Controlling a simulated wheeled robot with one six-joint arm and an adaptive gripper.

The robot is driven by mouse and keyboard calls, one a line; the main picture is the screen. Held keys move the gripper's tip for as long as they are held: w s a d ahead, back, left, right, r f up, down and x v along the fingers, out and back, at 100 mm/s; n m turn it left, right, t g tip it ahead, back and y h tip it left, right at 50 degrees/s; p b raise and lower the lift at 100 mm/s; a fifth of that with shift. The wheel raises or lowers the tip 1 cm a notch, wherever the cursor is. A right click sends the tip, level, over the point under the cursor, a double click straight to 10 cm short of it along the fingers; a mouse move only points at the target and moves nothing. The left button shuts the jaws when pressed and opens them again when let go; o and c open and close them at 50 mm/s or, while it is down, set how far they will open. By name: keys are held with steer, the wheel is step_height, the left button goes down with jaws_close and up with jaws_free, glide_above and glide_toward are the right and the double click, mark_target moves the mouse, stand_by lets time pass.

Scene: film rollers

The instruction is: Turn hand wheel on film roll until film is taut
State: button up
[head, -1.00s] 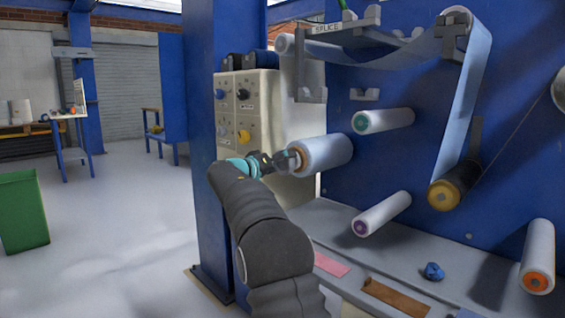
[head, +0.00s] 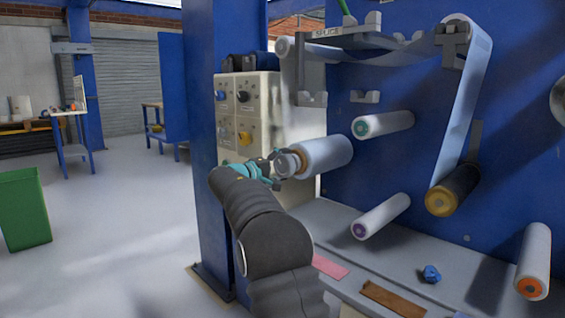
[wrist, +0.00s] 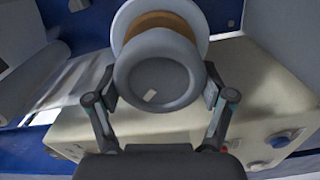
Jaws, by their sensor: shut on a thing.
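The pale film roll (head: 328,154) sticks out from the blue machine panel. A grey round hand wheel (head: 287,164) is at its near end. In the wrist view the hand wheel (wrist: 152,80) has a small white mark on its face, with a brown core behind it. My gripper (head: 268,170) is shut on the hand wheel; in the wrist view its fingers (wrist: 158,88) press on either side of the rim. The film (head: 465,105) runs from the upper right roller down to the dark roll with a yellow core (head: 452,190). Part of the path near the splice plate (head: 328,32) is hard to see.
A cream control box (head: 243,110) with knobs stands left of the roll, close behind my gripper. Rollers with green (head: 385,124) and purple (head: 382,215) ends stick out nearby. A ledge below holds a blue crumpled piece (head: 431,273). Open floor lies left.

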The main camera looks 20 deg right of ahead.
steer(key=shift+n, duration=0.7)
steer(key=shift+f+p, duration=0.1)
steer(key=shift+p, duration=0.2)
steer(key=o, duration=1)
steer(key=shift+o, duration=0.2)
steer(key=v, duration=1.2)
